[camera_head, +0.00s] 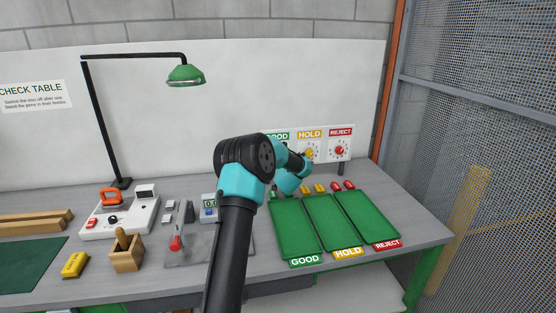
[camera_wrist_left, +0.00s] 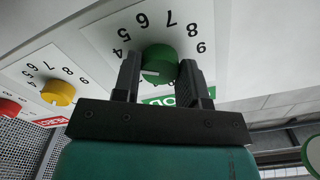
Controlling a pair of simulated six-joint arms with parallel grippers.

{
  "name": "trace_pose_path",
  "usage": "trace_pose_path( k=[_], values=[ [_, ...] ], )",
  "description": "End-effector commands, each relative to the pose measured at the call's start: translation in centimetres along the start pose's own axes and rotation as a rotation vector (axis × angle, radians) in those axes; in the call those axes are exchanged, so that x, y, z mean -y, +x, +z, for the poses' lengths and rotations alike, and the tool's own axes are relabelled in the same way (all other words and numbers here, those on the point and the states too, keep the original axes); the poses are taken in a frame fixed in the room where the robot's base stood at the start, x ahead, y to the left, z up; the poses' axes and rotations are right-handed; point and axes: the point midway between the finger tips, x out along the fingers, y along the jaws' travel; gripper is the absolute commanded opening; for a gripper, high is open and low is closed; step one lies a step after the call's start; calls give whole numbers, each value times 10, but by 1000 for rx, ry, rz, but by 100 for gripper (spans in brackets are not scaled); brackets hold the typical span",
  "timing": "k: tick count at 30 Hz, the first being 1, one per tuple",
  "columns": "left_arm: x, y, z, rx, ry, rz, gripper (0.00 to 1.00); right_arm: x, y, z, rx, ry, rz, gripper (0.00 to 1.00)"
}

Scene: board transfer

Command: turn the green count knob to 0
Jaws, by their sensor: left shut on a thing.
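The green count knob (camera_wrist_left: 159,62) sits on a white dial plate in the left wrist view. Digits from 4 to 9 show in an arc around its upper side; the rest of the dial is hidden by my gripper. A white mark shows on the knob's near face, but I cannot tell which digit it points to. My left gripper (camera_wrist_left: 160,70) has one finger on each side of the knob and is shut on it. In the head view, my left arm hides the green knob and the gripper. My right gripper is not in view.
The yellow knob (camera_head: 309,153) and red knob (camera_head: 340,150) sit on dials to the right of the GOOD sign (camera_head: 280,136). Green trays (camera_head: 294,230) lie below the dials. A lamp (camera_head: 186,75) hangs at the back left.

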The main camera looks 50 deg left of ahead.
Motion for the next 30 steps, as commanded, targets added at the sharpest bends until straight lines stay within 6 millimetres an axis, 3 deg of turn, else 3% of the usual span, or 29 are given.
trace_pose_path(
  k=[14,30],
  values=[
    [0,0,0,-1,-82,0,15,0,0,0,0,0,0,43],
    [0,0,-1,-2,-508,0,15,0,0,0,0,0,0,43]
  ],
)
